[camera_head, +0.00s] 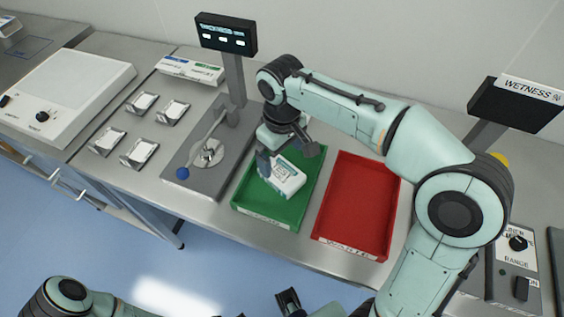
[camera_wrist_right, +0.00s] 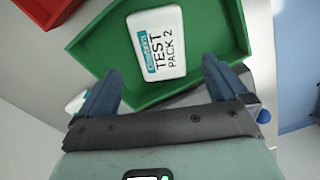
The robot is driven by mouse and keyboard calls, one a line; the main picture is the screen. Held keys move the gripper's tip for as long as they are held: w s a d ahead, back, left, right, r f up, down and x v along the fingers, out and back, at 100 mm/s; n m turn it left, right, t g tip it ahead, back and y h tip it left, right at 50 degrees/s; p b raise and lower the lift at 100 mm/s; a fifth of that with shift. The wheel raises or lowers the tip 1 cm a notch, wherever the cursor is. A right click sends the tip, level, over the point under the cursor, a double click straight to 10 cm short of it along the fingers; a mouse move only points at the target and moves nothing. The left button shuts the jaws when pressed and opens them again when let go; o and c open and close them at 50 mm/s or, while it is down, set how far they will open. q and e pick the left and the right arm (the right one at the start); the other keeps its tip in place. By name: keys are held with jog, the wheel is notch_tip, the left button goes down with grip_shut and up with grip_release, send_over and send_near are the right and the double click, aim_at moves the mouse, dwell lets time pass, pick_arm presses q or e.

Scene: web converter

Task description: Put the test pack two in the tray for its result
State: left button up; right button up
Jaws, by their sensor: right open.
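The white test pack two (camera_head: 287,181) is inside the green tray (camera_head: 262,217), whose front label is too blurred to read. In the right wrist view the pack (camera_wrist_right: 156,42) shows "TEST PACK 2" beyond my fingertips, over the tray's green floor (camera_wrist_right: 215,40). My right gripper (camera_head: 285,160) is over the green tray, open, just above the pack, with nothing between its fingers. It partly hides the pack in the head view. The red tray (camera_head: 322,240), labelled like "WASTE", stands empty to the right. A dark part of my left gripper (camera_head: 288,301) shows at the bottom edge.
A grey tester with a display (camera_head: 226,38) and a blue-knobbed lever (camera_head: 183,173) stands left of the green tray. Several small holders with white packs (camera_head: 140,152) and a white hotplate-like device (camera_head: 70,90) are farther left. A "WETNESS" display (camera_head: 520,100) is at right.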

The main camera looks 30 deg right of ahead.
aim_at(282, 172)
jog(key=shift+r+p, duration=0.3)
jog(key=shift+r, duration=1.85)
